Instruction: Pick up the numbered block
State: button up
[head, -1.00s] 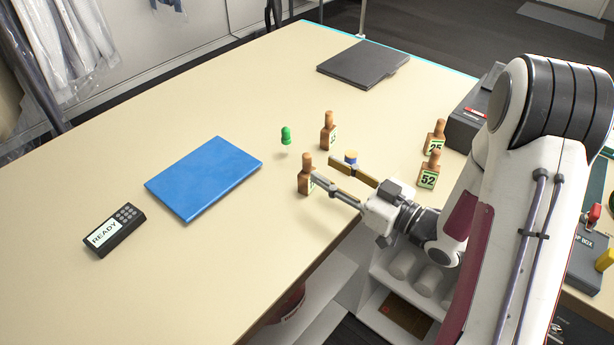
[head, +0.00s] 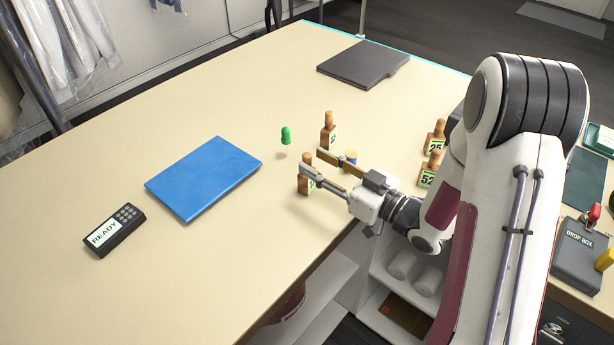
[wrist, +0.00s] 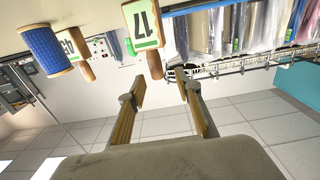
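Several brown numbered blocks with round-topped pegs stand on the table. The nearest numbered block (head: 305,186) is at my fingertips, partly covered by one finger. Another block (head: 328,137) stands just behind, and blocks marked 25 (head: 435,142) and 52 (head: 427,178) stand to the right. My gripper (head: 311,160) is open and empty, its fingers spread. In the wrist view a block with a green-edged label (wrist: 143,25) hangs upside down in the picture, its peg just beyond and between my fingertips (wrist: 158,88). A second numbered block (wrist: 72,45) is left of it.
A blue and tan spool (head: 350,158) stands close behind my upper finger; it also shows in the wrist view (wrist: 42,48). A green peg-like piece (head: 286,135) stands left of the blocks. A blue folder (head: 203,178) and a READY keypad (head: 114,230) lie left.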

aim_at(307, 154)
jog(key=shift+x, duration=1.9)
jog(key=shift+w+d, duration=0.15)
grip_shut()
